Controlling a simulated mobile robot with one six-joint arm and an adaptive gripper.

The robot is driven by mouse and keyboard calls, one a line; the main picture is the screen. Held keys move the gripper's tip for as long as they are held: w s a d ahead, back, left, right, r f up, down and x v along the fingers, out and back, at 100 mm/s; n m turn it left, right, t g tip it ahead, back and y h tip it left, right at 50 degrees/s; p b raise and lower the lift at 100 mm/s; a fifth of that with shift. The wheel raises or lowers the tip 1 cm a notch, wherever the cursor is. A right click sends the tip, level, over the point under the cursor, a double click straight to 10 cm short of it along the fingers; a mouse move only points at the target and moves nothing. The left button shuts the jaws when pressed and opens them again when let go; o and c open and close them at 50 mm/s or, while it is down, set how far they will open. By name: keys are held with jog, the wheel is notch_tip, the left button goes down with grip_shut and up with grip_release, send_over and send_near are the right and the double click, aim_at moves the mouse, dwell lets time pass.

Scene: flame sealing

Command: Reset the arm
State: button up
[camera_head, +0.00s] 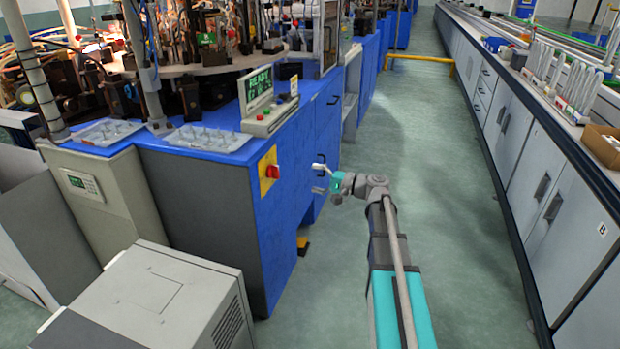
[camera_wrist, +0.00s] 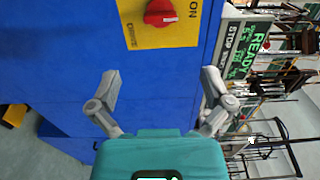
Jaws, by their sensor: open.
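My gripper (camera_head: 319,178) is at the end of my arm, in front of the blue machine cabinet (camera_head: 228,205). In the wrist view my gripper (camera_wrist: 160,88) has its two fingers spread wide, with nothing between them. Beyond the fingers is the cabinet's blue face (camera_wrist: 150,80). A yellow plate with a red rotary switch (camera_wrist: 160,12) shows at the top of the wrist view. The same red switch (camera_head: 272,171) shows on the cabinet's corner in the head view, left of my gripper.
A control box with a green READY display (camera_head: 259,85) stands on the cabinet top, near clear trays (camera_head: 207,138). A grey box (camera_head: 165,295) stands at the front left. A long white bench (camera_head: 535,150) runs along the right. The aisle floor between is clear.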

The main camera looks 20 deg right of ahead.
dwell(0.4)
jog(key=s+a+f+n+g+h, duration=0.4)
jog(key=s+a+f+g+h, duration=0.15)
jog(key=s+a+f, duration=0.45)
jog(key=s+f+n+g+h+p, duration=0.25)
jog(key=s+f+g+h, duration=0.4)
jog(key=s, duration=0.65)
notch_tip(320, 180, up, 38)
jog(key=t+h+p, duration=0.1)
jog(key=h+p, duration=0.1)
jog(key=p, duration=3.5)
jog(key=shift+w+a+n+h+p, duration=0.2)
jog(key=shift+n+h+p, duration=0.1)
jog(key=shift+n, duration=0.15)
